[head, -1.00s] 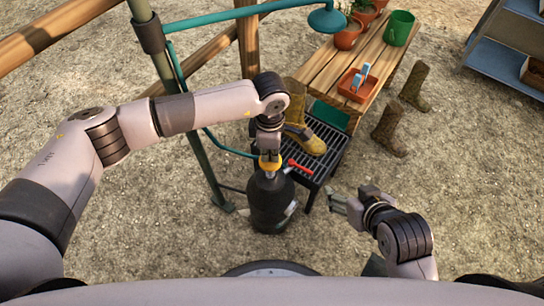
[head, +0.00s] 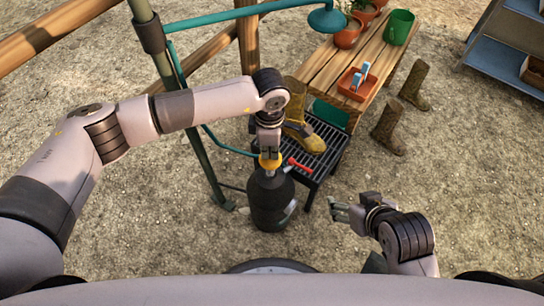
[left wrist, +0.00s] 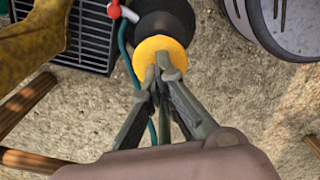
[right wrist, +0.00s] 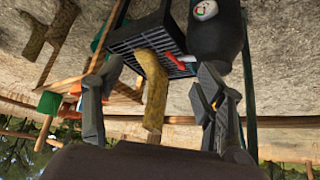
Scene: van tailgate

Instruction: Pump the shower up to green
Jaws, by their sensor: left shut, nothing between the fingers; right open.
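The shower's pump tank (head: 270,205) is a dark bottle standing upright on the gravel, with a yellow knob (head: 270,161) on top. The knob also shows in the left wrist view (left wrist: 150,55). My left gripper (head: 268,150) points down, shut and empty, with its fingertips at the knob's top; I cannot tell whether they press on it. In the right wrist view, a small round gauge (right wrist: 205,10) with red and green marks is on the tank (right wrist: 215,38); its needle is too small to read. My right gripper (head: 340,211) is open and empty, right of the tank.
A red lever (head: 300,166) is beside the tank. A black slatted stand (head: 318,165) holds a muddy boot (head: 300,130). A green post (head: 195,140) stands left, with a shower head (head: 327,19) above. A wooden bench (head: 345,65) is behind.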

